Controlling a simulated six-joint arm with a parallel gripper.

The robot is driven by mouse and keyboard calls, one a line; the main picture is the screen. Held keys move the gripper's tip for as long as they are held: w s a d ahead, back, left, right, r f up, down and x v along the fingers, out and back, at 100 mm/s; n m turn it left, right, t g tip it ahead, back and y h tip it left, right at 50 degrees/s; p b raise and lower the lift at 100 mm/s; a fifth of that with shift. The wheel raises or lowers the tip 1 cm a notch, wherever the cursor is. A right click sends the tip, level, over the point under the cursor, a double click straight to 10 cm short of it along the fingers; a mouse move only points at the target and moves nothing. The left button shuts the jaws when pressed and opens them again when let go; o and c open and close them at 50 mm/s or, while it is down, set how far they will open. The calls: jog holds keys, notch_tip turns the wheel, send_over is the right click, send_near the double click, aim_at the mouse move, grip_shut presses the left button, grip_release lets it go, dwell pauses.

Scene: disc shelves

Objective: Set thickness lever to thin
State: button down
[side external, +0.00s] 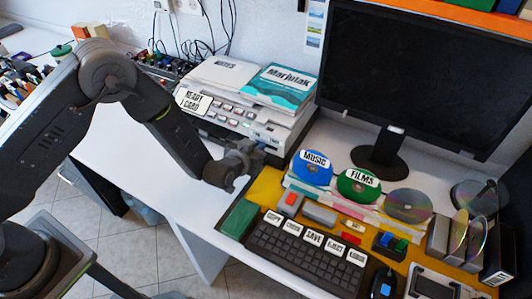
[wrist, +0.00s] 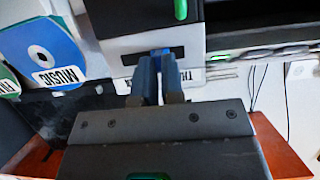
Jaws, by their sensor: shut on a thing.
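The grey printer (side external: 262,137) stands at the back of the desk, left of the monitor. My gripper (side external: 246,160) is at its front right corner in the side external view. In the wrist view, the blue-tipped fingers of my gripper (wrist: 160,56) are close together at a dark slot (wrist: 132,58) in the printer's pale front panel (wrist: 153,43). They are shut on the thickness lever, which is mostly hidden between them. A label (wrist: 191,77) beginning "TH" shows right of the fingers. Another label (wrist: 122,86) on the left is mostly covered, so I cannot read the lever's setting.
A blue MUSIC disc (side external: 312,168) and green FILMS disc (side external: 358,184) stand right of my gripper. The keyboard (side external: 305,255) lies in front, and the monitor (side external: 420,75) rises behind. White desk surface (side external: 150,165) is clear on the left.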

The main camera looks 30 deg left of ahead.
jog(key=shift+a, duration=1.1)
jog(key=c, duration=1.2)
grip_release()
jog(key=shift+c, duration=0.2)
jog(key=v, duration=1.3)
jog(key=shift+s+r, duration=0.2)
jog(key=shift+s, duration=0.1)
